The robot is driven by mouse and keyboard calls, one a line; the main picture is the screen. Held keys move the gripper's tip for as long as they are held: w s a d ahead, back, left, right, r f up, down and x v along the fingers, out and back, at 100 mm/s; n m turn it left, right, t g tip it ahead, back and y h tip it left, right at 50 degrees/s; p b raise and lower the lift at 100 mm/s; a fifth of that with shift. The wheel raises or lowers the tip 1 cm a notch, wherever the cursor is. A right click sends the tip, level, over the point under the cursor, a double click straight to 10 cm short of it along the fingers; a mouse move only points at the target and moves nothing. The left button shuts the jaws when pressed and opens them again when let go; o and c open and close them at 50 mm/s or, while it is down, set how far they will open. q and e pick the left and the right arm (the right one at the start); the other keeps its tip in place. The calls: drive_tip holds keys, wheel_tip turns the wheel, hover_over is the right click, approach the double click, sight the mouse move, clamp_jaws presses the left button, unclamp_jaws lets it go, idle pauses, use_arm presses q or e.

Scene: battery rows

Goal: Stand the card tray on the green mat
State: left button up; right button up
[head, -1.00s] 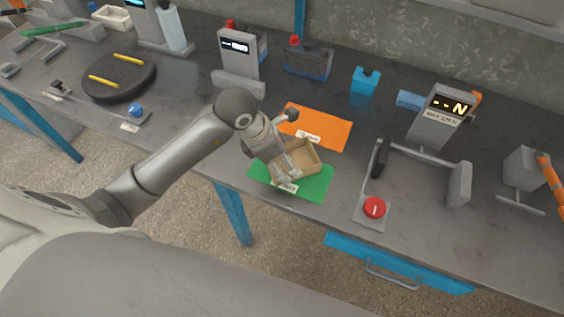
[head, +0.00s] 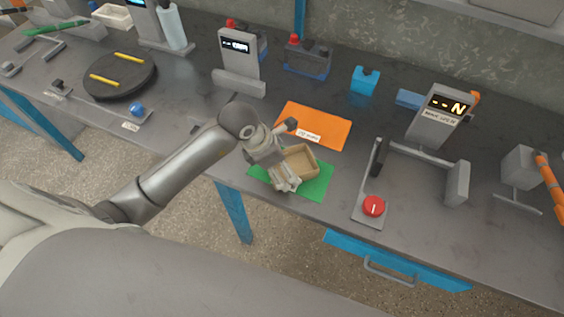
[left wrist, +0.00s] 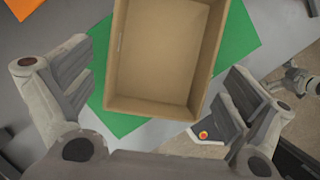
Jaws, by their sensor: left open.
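The card tray (head: 304,161) is a small open brown box, empty inside. It is on or just over the green mat (head: 320,187), near the bench's front edge. In the left wrist view the tray (left wrist: 165,55) shows from above, with the green mat (left wrist: 120,120) around it; contact with the mat cannot be told. My left gripper (head: 292,184) is over the tray's near left side and hides part of it. In the left wrist view its fingers (left wrist: 160,85) are spread wide, one on each side of the tray and apart from it.
An orange mat (head: 325,128) lies just behind the green one. To the right stand a display fixture (head: 436,125) and a red knob (head: 374,206). A round black turntable (head: 120,78) with yellow sticks is at the left. A blue container (head: 365,80) stands behind.

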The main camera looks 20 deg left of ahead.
use_arm(q)
drive_tip(key=shift+r, duration=0.1)
drive_tip(key=v, duration=1.2)
drive_tip(key=shift+b, duration=0.4)
drive_tip(key=shift+w+d, duration=0.1)
